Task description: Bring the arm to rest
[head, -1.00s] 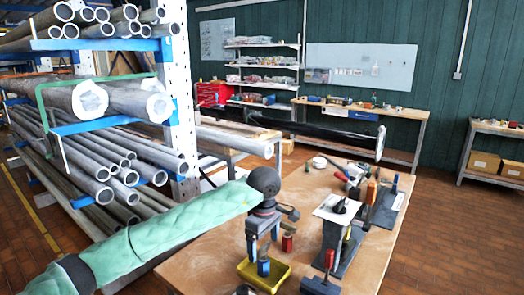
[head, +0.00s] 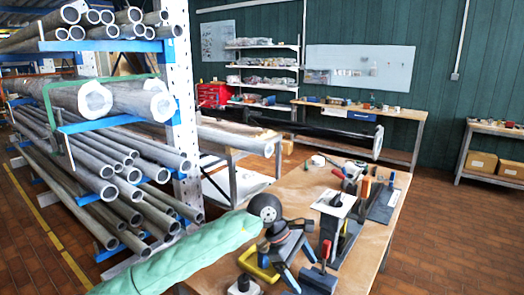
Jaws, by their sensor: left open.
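My left arm, in a green sleeve, comes in from the bottom left and ends in a dark round wrist. My left gripper (head: 277,266) is open, with blue fingers spread, low over the near part of the wooden workbench (head: 294,187). A yellow tray (head: 258,268) shows beside and partly behind the fingers. I cannot tell whether they touch it. Nothing shows held between the fingers. To the right stands a white plate with a dark knob (head: 335,202) on a dark stand. My right gripper is not in view.
Several tools lie farther back on the bench. A rack of metal pipes (head: 100,185) stands at left, near my sleeve. Open brick floor (head: 450,240) lies right of the bench.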

